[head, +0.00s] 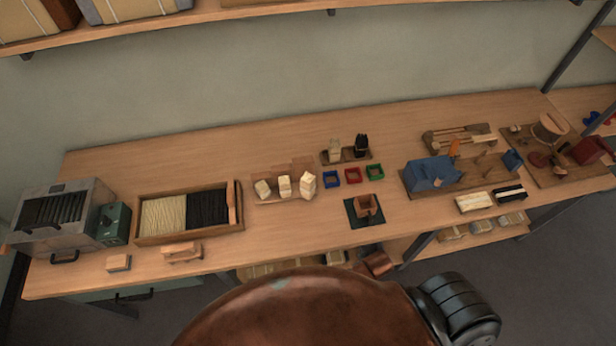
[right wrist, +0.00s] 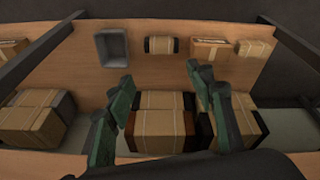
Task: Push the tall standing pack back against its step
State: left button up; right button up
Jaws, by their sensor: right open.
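Three pale blocky packs stand in a row on a low wooden board (head: 273,201) in the middle of the bench in the head view. The right one (head: 308,183) is the tallest and its top looks slanted. The left pack (head: 263,188) and middle pack (head: 284,185) are shorter. A raised wooden step (head: 300,163) shows behind them; I cannot tell whether the tall pack touches it. My right gripper (right wrist: 160,75) shows in the right wrist view, its green fingers apart over a shelf of wrapped packs. No gripper shows in the head view.
Left of the packs is a tray (head: 190,236) of pale and dark bristles. To the right are blue, red and green square cups (head: 353,176) and a dark mat (head: 353,214). In the wrist view, a wrapped pack (right wrist: 160,122) lies between the fingers; a grey bin (right wrist: 111,47) is behind.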

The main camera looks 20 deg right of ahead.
jog(key=s+a+f+g+b, duration=0.15)
jog(key=s+f, duration=0.25)
jog(key=f, duration=0.7)
jog(key=s+d+f+b, duration=0.15)
jog(key=s+f, duration=0.25)
jog(key=f, duration=0.8)
pick_arm(q)
notch_tip(320, 180, down, 7)
jog(key=s+b, duration=0.1)
jog(key=b, duration=0.2)
pick_arm(e)
jog(key=s+f, duration=1.3)
jog(key=s, duration=0.2)
jog(key=shift+s+a+n+g, duration=0.35)
jog(key=shift+a+n, duration=0.05)
pick_arm(q)
jog(key=shift+c, duration=0.3)
pick_arm(e)
jog(key=shift+c, duration=0.2)
